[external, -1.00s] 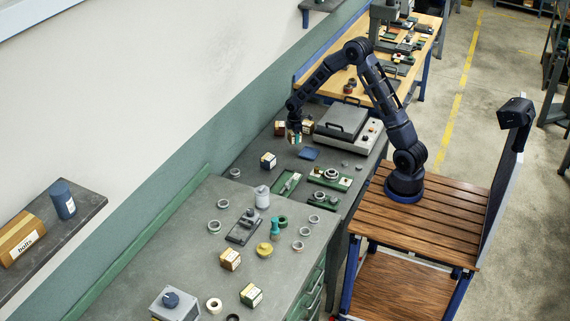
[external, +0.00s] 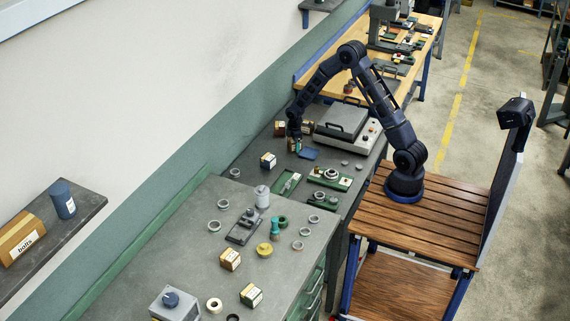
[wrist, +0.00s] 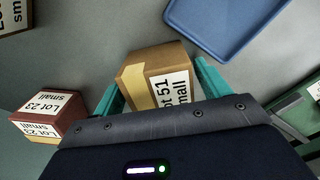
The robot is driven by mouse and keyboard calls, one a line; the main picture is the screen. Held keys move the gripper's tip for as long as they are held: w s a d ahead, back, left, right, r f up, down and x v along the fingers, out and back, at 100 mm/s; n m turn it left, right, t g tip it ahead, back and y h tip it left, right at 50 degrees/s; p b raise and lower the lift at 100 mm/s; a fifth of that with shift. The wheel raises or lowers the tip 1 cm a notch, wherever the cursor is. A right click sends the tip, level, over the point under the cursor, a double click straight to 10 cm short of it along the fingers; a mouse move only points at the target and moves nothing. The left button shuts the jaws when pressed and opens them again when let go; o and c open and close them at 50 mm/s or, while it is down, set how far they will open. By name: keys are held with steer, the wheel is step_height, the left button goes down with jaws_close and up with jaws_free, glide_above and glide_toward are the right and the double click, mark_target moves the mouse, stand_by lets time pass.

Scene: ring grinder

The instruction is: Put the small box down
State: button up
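The small box, tan with a white label reading "Lot 51 small" (wrist: 158,82), sits between the two teal fingers of my gripper (wrist: 160,80) in the wrist view. The fingers lie close against its two sides, and the gripper appears shut on it. In the external view my gripper (external: 296,141) is low over the dark far bench, just left of the blue tray (external: 309,154). The box is small and mostly hidden there. I cannot tell whether its underside touches the bench.
A red-brown "Lot 23 small" box (wrist: 48,112) stands to the left in the wrist view. The blue tray (wrist: 225,22) lies close at upper right. Another small box (external: 268,160) and a grey lidded machine (external: 345,125) are nearby on the bench.

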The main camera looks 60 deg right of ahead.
steer(key=shift+r, duration=0.1)
steer(key=s+a+r+m, duration=0.1)
steer(key=s+a+r, duration=0.15)
steer(key=r, duration=0.55)
steer(key=s+a+r+t, duration=0.1)
steer(key=s+r, duration=0.2)
steer(key=r, duration=0.6)
steer(key=s+a+r+m, duration=0.1)
steer(key=s+r, duration=0.1)
steer(key=r, duration=0.6)
steer(key=s+a+r+m+t, duration=0.1)
steer(key=s+a+r+m, duration=0.15)
steer(key=s+r, duration=0.65)
steer(key=s+a+r+m+t, duration=0.15)
steer(key=s+a+r, duration=0.3)
steer(key=s, duration=0.75)
steer(key=s+a+m+t, duration=0.1)
steer(key=s+m, duration=0.2)
steer(key=s, duration=0.9)
steer(key=shift+s+a, duration=0.3)
steer(key=shift+o, duration=0.4)
steer(key=shift+r, duration=0.2)
